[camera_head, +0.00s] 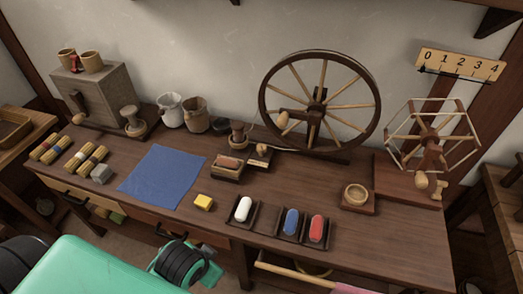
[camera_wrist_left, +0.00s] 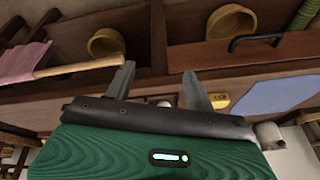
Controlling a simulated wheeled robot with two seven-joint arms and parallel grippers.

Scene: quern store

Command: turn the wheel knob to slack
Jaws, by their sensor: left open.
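The spinning wheel (camera_head: 318,103) stands upright at the back of the bench in the head view. A pale wooden knob (camera_head: 283,120) shows at the left of its hub. A small block with a pale label (camera_head: 259,156) and a rounded top stands below it; I cannot tell which of these is the tension knob, and no slack mark is readable. My left gripper (camera_wrist_left: 160,86) is open and empty in the left wrist view, in front of the bench's drawer side and apart from the wheel. The head view does not show its fingers. My right gripper is in neither view.
A skein winder (camera_head: 433,140) stands right. Open drawers hold a brown bowl (camera_wrist_left: 230,21); a stick with pink cloth (camera_wrist_left: 22,62) juts out.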

